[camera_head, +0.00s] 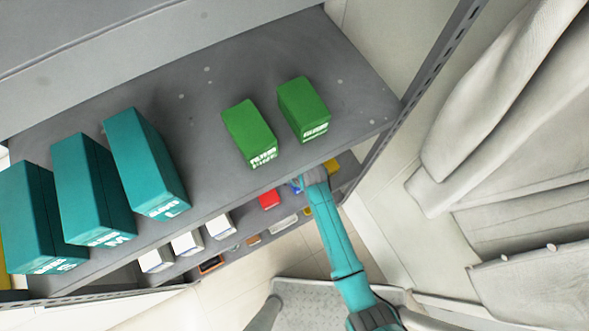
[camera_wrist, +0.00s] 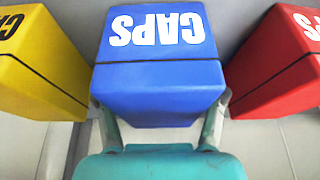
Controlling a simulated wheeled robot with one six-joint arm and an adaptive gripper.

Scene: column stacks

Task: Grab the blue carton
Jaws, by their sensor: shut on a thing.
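The blue carton (camera_wrist: 158,88), with white "CAPS" lettering, fills the middle of the wrist view. My gripper (camera_wrist: 160,108) has one finger at each side of it and is shut on it. In the head view only a small bit of the blue carton (camera_head: 296,185) shows beside my gripper (camera_head: 308,180), which hides the rest. I cannot tell whether the carton is lifted off its shelf.
A yellow carton (camera_wrist: 38,62) and a red carton (camera_wrist: 282,62) flank it closely. In the head view the red carton (camera_head: 269,199) and yellow carton (camera_head: 331,166) sit on a lower shelf. The upper shelf (camera_head: 210,120) above holds green and teal boxes.

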